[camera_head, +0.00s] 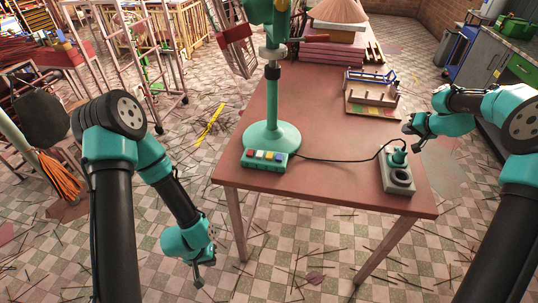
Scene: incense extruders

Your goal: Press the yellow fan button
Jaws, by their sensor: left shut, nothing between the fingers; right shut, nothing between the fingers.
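A teal fan stand (271,138) stands upright on the reddish table, its head cut off by the top edge. The teal button box (265,167) at the front of its base carries a row of small coloured buttons. They are too small for me to tell surely which one is yellow. My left gripper (199,279) is shut and empty, low in front of the table's left side, well apart from the buttons. My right gripper (411,138) is shut and empty near the table's right edge, beside the plug, far right of the buttons.
A black cable (330,160) runs from the button box to a teal plug (398,156) in a grey socket block (396,183). A small wooden rack (372,94) and stacked boards (331,54) stand farther back. The front middle of the table (320,190) is clear.

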